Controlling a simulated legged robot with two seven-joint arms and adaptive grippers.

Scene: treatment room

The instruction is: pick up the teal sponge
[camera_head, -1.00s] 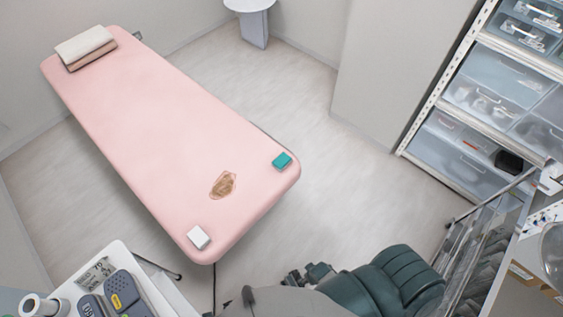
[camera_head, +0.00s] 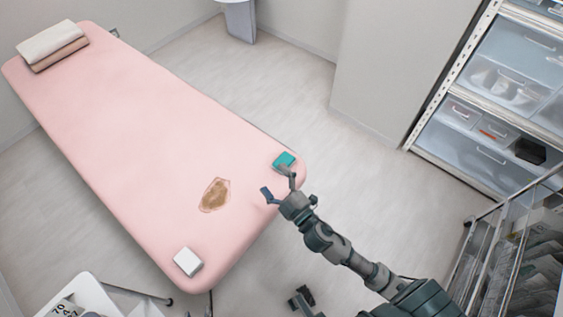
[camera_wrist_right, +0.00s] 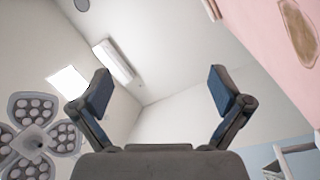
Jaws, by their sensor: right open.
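The teal sponge (camera_head: 284,160) lies on the pink bed near its right corner in the head view. My right gripper (camera_head: 275,182) is open and empty, with its fingers pointing towards the bed. One finger overlaps the lower edge of the sponge in the picture; I cannot tell whether they touch. In the right wrist view the open gripper (camera_wrist_right: 160,92) has nothing between its fingers, and the sponge does not show there.
The pink bed (camera_head: 130,130) bears a brown stained patch (camera_head: 215,195), a white block (camera_head: 188,262) and folded towels (camera_head: 52,45). A white cart (camera_head: 85,293) stands at the lower left. Shelving with drawers (camera_head: 475,110) and a wire rack (camera_head: 500,250) stand at the right.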

